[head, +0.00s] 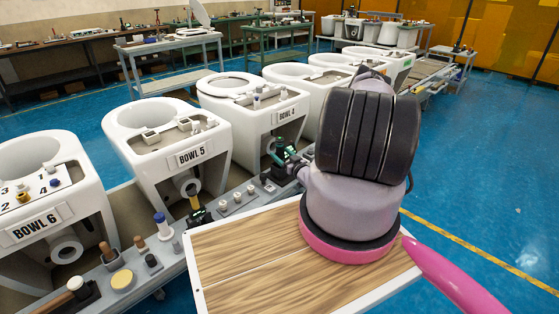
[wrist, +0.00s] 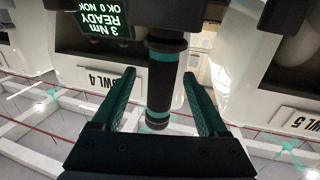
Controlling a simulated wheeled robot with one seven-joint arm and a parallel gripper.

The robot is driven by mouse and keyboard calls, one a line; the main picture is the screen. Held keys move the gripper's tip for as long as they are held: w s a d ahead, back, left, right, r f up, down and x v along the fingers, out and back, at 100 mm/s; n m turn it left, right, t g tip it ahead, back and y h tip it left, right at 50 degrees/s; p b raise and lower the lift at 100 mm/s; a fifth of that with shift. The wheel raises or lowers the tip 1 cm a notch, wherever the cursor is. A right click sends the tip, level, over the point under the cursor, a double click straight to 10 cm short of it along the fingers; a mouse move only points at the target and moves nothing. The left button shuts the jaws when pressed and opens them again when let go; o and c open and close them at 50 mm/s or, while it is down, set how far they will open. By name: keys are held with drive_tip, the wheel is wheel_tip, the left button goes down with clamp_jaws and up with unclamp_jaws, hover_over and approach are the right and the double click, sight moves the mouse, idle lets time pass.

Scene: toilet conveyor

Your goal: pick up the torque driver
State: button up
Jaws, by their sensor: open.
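The torque driver (wrist: 165,82) has an upright-looking black cylindrical handle with teal bands. In the wrist view it lies between the two dark teal fingers of my gripper (wrist: 161,78), with a visible gap on each side. My gripper is open and around the handle, not closed on it.
A black display (wrist: 92,14) reading 3 Nm READY is beside the driver. White bowls line the conveyor, with BOWL 4 (head: 256,110) and BOWL 5 (head: 170,140) nearest the gripper. The grey rail (head: 235,200) carries several small tools. Blue floor lies open at right.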

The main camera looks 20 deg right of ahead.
drive_tip(key=w, duration=0.4)
drive_tip(key=shift+w+a+r, duration=0.2)
drive_tip(key=shift+w+a, duration=0.05)
drive_tip(key=shift+a, duration=0.1)
drive_tip(key=shift+c, duration=0.3)
clamp_jaws()
drive_tip(key=shift+r, duration=0.15)
